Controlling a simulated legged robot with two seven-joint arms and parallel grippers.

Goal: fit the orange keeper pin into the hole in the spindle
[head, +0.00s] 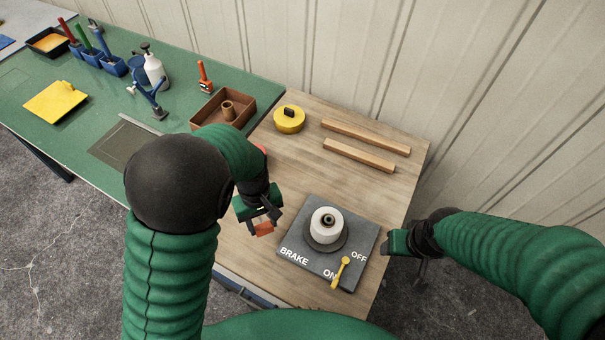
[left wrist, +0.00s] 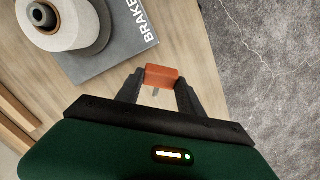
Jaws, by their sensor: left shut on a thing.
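The orange keeper pin (head: 263,229) is between the fingertips of my left gripper (head: 261,217), left of the brake base and above the wooden table. The left wrist view shows its orange block-shaped head (left wrist: 161,76) between both fingers (left wrist: 158,88), with a short grey bit below it. The spindle (head: 328,218) stands in a white spool (head: 326,232) on the grey brake base (head: 300,262). The pin is apart from the spindle. The spindle's hole is too small to make out. My right gripper (head: 412,253) is off the table's right edge; its jaw opening is unclear.
A yellow lever (head: 341,271) on the base points at ON. Two wooden bars (head: 366,136) and a yellow round item (head: 289,119) lie at the back. A brown box (head: 224,108) and several tools stand on the green bench (head: 188,92). Wood between pin and base is clear.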

